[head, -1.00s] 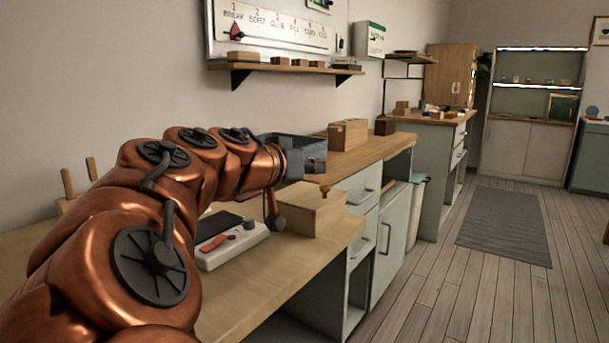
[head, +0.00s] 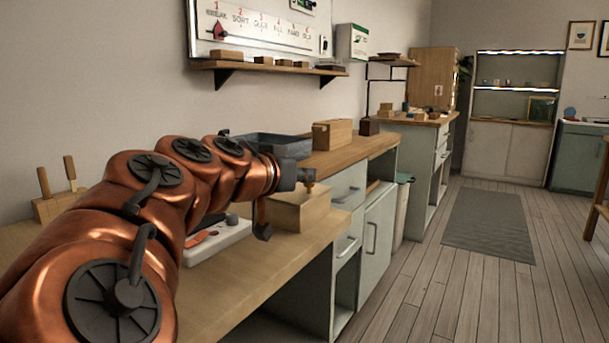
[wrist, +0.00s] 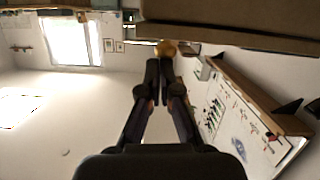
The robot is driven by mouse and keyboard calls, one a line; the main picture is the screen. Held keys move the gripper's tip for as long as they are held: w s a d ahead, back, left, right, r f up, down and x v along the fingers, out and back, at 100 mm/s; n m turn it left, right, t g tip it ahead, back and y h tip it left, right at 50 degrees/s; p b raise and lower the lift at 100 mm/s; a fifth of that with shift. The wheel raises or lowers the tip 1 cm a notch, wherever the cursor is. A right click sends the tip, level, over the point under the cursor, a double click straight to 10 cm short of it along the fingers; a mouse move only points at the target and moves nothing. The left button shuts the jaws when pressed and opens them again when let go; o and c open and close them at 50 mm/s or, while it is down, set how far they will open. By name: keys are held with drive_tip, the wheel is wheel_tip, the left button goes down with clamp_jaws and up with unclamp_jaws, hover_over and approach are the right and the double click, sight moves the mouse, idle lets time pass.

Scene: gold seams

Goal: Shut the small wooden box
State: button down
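The small wooden box (head: 306,212) stands on the workbench near its right edge, in the middle of the head view. It has pale wooden sides and a small gold knob (head: 309,183) at its top. My arm hides part of the box, and I cannot tell how far its lid is open. My gripper (head: 300,174) is just above and beside the knob. In the wrist view the fingertips (wrist: 159,66) are together with nothing clearly between them. The gold knob (wrist: 165,48) shows just beyond the tips, below a brown wooden surface (wrist: 235,22).
A white device (head: 218,242) lies on the bench (head: 225,300) left of the box. A dark grey tray (head: 265,142) and a wooden block (head: 332,134) stand behind. A wooden holder (head: 60,205) is at the left.

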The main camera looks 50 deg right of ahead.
drive_tip(key=shift+f, duration=0.1)
drive_tip(key=shift+r+p, duration=0.4)
drive_tip(key=shift+r, duration=0.1)
wheel_tip(320, 180, up, 4)
drive_tip(key=shift+f+p, duration=0.2)
drive_tip(key=shift+p, duration=1.05)
drive_tip(key=b+v, duration=0.2)
drive_tip(key=v, duration=0.8)
drive_tip(key=shift+f, duration=0.15)
drive_tip(key=shift+s, duration=0.1)
